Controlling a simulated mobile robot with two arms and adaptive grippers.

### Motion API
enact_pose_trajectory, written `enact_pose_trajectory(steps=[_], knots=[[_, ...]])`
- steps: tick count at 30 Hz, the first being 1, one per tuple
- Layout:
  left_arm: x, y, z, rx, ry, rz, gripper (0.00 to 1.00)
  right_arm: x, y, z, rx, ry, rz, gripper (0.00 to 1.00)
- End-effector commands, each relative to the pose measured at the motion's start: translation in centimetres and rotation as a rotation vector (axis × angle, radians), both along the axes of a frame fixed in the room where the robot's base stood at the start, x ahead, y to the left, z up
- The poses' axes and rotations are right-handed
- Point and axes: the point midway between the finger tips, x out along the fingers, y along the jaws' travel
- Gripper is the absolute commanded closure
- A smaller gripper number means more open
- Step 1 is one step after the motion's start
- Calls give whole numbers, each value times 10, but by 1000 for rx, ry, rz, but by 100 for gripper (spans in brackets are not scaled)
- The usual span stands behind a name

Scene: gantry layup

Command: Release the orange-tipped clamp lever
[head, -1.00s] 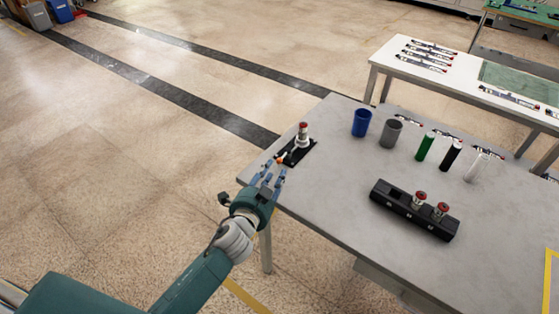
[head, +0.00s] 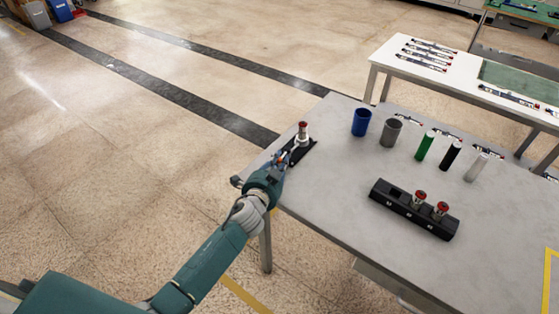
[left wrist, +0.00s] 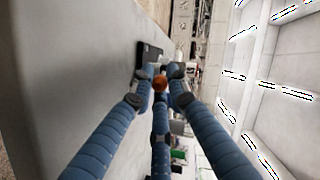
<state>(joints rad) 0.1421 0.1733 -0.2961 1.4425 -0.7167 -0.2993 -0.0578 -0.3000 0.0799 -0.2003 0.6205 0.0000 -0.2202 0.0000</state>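The clamp sits on a black base plate (head: 306,153) at the table's near-left corner. A red-topped metal part (head: 303,131) stands upright on it. The clamp lever's orange tip (left wrist: 160,83) shows between my left gripper's fingertips in the left wrist view. My left gripper (head: 281,158) is at the clamp's near-left side, its blue fingers around the orange tip. Whether the fingers press on the tip is not clear. In the head view the fingers hide most of the lever. My right gripper is not in view.
On the grey table (head: 330,190) stand a blue cup (head: 361,122), a grey cup (head: 391,132) and green, black and white cylinders. A black rack (head: 412,209) holds two red-topped parts and has an empty slot at its left. The table between clamp and rack is clear.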

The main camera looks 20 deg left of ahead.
Motion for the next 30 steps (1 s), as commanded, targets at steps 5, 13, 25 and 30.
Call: enact_pose_trajectory(steps=[5, 13, 25, 30], knots=[[1, 2, 3, 3, -2, -19, 100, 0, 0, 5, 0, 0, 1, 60], [3, 8, 3, 1, -2, -143, 100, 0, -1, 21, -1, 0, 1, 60], [3, 7, 2, -2, -4, -147, 68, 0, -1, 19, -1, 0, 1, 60], [3, 7, 1, -2, -3, -145, 68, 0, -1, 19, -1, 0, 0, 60]])
